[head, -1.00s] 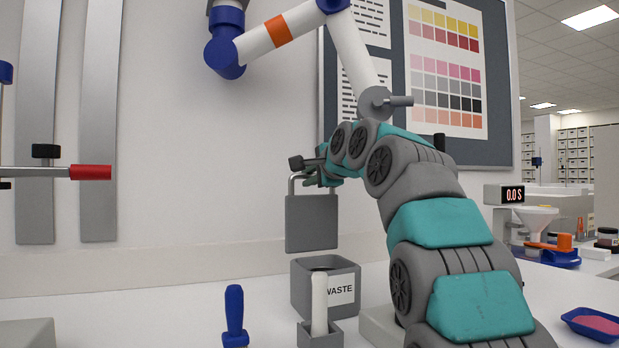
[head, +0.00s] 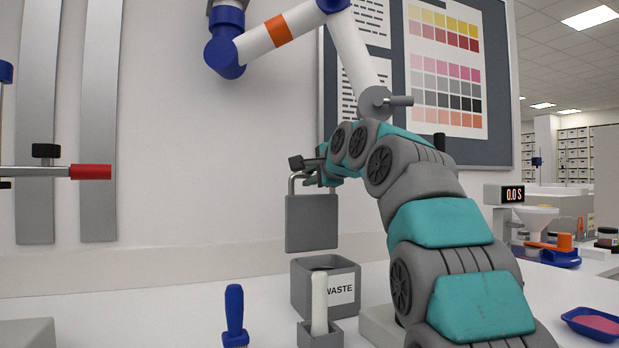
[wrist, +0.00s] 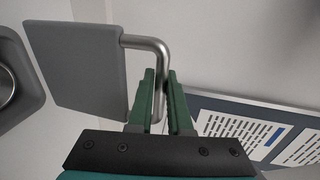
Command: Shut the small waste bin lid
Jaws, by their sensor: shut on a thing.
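The waste bin (head: 305,288) is a small grey open box with a WASTE label, standing on the white bench. Its square grey lid (head: 311,222) is held in the air above the bin, its flat face toward the head camera, apart from the bin. The lid has a metal bar handle on top. My gripper (head: 318,177) is shut on that handle. In the wrist view the green fingers (wrist: 163,98) close around the bent metal handle, with the lid (wrist: 80,68) at the left. The bin's rim also shows at the wrist view's left edge (wrist: 24,62).
A small grey holder (head: 322,336) with a white-handled tool (head: 319,302) stands in front of the bin. A blue-handled tool (head: 234,312) stands left of it. A blue tray (head: 592,324) with pink powder lies at the right. The bench left of the bin is mostly clear.

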